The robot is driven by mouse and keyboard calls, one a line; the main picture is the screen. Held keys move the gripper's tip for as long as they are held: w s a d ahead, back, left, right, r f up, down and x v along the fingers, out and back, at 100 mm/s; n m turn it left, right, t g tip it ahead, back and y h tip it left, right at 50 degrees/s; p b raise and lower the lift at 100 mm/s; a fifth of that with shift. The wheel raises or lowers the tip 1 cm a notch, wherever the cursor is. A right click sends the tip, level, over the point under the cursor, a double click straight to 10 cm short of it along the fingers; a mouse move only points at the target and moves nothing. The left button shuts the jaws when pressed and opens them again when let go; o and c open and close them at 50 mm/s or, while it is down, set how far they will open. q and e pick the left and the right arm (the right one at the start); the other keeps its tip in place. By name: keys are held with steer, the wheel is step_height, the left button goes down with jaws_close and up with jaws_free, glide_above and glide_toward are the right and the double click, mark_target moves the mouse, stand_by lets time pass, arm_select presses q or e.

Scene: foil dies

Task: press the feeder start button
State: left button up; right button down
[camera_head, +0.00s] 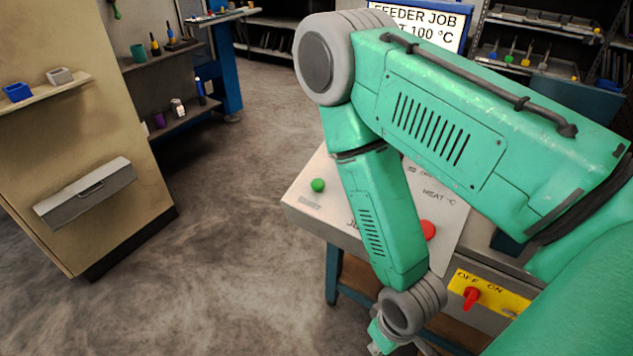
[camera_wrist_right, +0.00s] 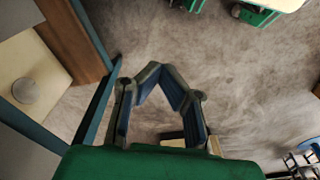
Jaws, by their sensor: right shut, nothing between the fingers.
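A grey sloped panel (camera_head: 335,212) stands in the middle of the head view. A small round green button (camera_head: 318,185) sits on its left part, with a small label below that I cannot read. A larger red button (camera_head: 428,230) shows on the panel, partly behind my right arm. My right arm crosses in front of the panel and hides much of its middle. Its hand runs down to the bottom edge, in front of and below the panel, away from the green button. In the wrist view my right gripper (camera_wrist_right: 161,70) is shut and empty. My left gripper is not in view.
A yellow OFF/ON plate (camera_head: 490,291) with a red switch (camera_head: 471,297) is on the stand's front, close to my right wrist. A display sign (camera_head: 425,25) is partly behind my arm. A beige cabinet (camera_head: 85,150) stands left. Open floor (camera_head: 230,190) lies between cabinet and panel.

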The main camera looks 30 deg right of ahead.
steer(key=w+a+r+m+t+p, duration=0.1)
steer(key=w+a+r+m, duration=0.25)
steer(key=w+m, duration=0.3)
arm_select(q)
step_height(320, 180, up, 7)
steer(key=p, duration=0.5)
arm_select(e)
step_height(320, 180, up, 25)
steer(key=m+t+y, duration=0.2)
steer(key=m+t, duration=0.5)
steer(key=m, duration=2.4)
glide_above(317, 186)
steer(key=a, duration=0.3)
steer(key=f+b, duration=0.2)
steer(key=d+f+b, duration=0.1)
steer(key=f, duration=0.2)
steer(key=d+f+b, duration=0.1)
steer(key=f+b, duration=0.1)
steer(key=shift+f+b, duration=0.25)
steer(key=shift+b, duration=0.05)
steer(key=shift+d+f, duration=0.2)
steer(key=shift+d, duration=0.35)
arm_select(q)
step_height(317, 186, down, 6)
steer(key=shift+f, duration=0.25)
